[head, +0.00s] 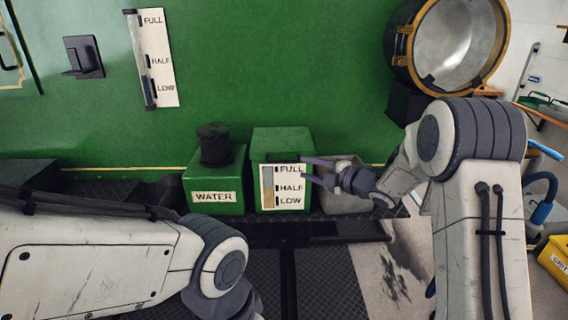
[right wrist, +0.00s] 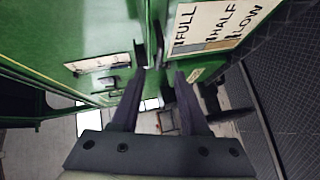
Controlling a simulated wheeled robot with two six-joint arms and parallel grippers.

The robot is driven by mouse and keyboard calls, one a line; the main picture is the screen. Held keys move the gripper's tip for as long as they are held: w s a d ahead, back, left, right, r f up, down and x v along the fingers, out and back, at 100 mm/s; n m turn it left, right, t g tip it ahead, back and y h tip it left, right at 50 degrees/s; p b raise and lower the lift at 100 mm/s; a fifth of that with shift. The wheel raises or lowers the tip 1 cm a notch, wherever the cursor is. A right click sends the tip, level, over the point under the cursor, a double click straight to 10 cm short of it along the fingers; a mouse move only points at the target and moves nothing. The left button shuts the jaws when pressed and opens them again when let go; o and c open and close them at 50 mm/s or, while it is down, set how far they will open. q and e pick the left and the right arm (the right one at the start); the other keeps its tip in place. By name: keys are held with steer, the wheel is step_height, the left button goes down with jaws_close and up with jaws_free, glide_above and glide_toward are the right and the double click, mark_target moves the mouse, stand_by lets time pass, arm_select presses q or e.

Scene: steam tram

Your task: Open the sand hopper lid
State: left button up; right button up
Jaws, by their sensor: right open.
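The sand hopper seems to be the green box (head: 257,180) with the FULL, HALF and LOW gauge plate on its front. Its flat green lid (head: 283,137) looks closed in the head view. My right gripper (head: 304,168) is open and empty, with its fingers pointing left at the box's upper right front. In the right wrist view my gripper (right wrist: 158,76) has its fingers apart near the box's green edge, and the gauge plate (right wrist: 215,28) shows at upper right. I cannot tell whether the fingers touch the box. My left arm shows, but its gripper is out of view.
A green WATER box (head: 214,180) with a black cap (head: 214,143) stands left of the hopper. A grey bin (head: 345,203) stands to the right, partly behind my right gripper.

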mark_target(286, 162)
steer(key=shift+n+g+y, duration=0.3)
steer(key=shift+n+y, duration=0.2)
steer(key=shift+n, duration=0.1)
steer(key=p+x, duration=0.3)
steer(key=x, duration=0.7)
steer(key=shift+w+d+f, duration=0.1)
steer(key=shift+d, duration=0.1)
jaws_close()
stand_by(0.6)
